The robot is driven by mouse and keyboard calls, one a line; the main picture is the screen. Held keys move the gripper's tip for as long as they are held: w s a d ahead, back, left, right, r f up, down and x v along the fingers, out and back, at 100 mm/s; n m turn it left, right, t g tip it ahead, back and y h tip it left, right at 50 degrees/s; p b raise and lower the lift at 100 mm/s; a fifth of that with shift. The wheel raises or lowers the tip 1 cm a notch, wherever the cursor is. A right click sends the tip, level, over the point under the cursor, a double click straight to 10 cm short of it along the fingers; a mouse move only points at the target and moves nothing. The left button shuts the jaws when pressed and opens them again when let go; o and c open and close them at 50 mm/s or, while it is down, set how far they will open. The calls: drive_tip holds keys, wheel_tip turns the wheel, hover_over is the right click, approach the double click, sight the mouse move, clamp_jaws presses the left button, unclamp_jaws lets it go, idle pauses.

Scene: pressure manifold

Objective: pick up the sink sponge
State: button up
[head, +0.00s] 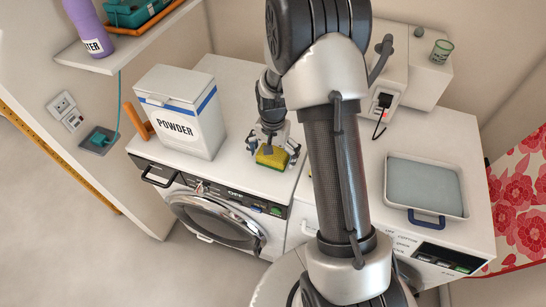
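The sink sponge (271,160), yellow with a green side, is on or just above the white top of the washing machine, near its front edge. My gripper (273,151) comes down over it from above, with its fingers spread to the left and right of the sponge. I cannot tell whether the fingers press on the sponge or stand a little apart from it. It is also unclear whether the sponge touches the surface. Part of its top is hidden by the gripper.
A white POWDER box (178,115) stands close to the left of my gripper. A shallow tray (463,210) lies on the right-hand machine, with a green cup (441,51) behind. A purple bottle (88,22) stands on the shelf at upper left. My arm hides the middle.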

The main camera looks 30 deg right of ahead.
drive_tip(key=c, duration=0.6)
drive_tip(key=shift+r, duration=0.1)
drive_tip(key=shift+c, duration=0.2)
wheel_tip(320, 180, up, 20)
drive_tip(key=p, duration=0.6)
